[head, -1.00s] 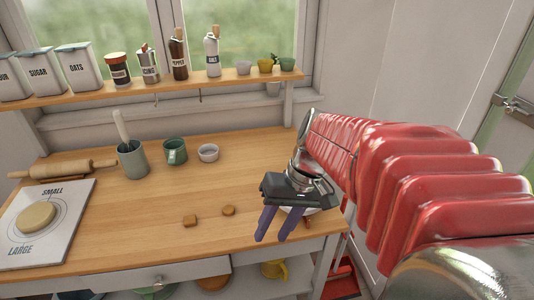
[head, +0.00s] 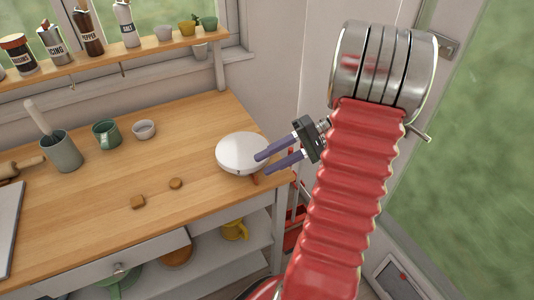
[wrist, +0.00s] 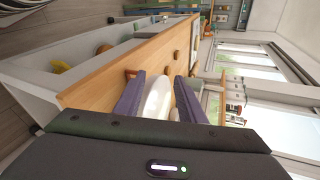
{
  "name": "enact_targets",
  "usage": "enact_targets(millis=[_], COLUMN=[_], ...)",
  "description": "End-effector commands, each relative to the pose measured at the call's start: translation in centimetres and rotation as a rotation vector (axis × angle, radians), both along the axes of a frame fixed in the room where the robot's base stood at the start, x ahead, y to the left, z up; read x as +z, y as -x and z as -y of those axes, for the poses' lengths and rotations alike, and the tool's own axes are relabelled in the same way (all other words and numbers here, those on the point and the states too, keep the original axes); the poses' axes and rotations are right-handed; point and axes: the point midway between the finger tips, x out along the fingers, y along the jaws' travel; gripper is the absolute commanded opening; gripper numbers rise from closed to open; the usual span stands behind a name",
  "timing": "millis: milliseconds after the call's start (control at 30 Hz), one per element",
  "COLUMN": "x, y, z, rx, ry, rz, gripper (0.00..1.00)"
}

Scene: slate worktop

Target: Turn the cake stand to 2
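The cake stand (head: 240,150) is a white round disc near the right end of the wooden worktop. A small reddish-brown piece (head: 255,181) shows at its front edge; I cannot read any numbers there. My gripper (head: 263,163) has two purple fingers, parted with a gap, pointing left at the stand's right edge. In the wrist view the white stand (wrist: 158,98) shows between the fingers of my gripper (wrist: 161,76). I cannot tell whether either finger touches it. The stand's underside is hidden.
A white bowl (head: 144,129), a green mug (head: 106,134) and a grey crock (head: 61,151) stand further back. A shelf (head: 130,60) with jars runs along the window.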

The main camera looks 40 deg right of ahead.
Motion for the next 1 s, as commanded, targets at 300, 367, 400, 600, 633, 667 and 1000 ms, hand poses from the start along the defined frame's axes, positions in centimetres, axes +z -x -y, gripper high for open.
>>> enact_targets(millis=[300, 367, 400, 600, 633, 667, 1000], x=[-2.1, -2.5, -2.8, -3.7, -3.7, -3.7, -3.7], y=[2.4, 3.1, 3.6, 5.3, 5.4, 5.5, 5.5], z=[7.6, 9.1, 10.0, 12.8, 13.0, 13.1, 13.1], rx=[-0.190, -0.231, -0.258, -0.339, -0.344, -0.347, -0.348], ry=[-0.159, -0.183, -0.197, -0.232, -0.234, -0.235, -0.235], rz=[0.187, 0.230, 0.258, 0.349, 0.355, 0.359, 0.362], gripper=[0.36, 0.36, 0.36, 0.36, 0.36, 0.36, 0.36])
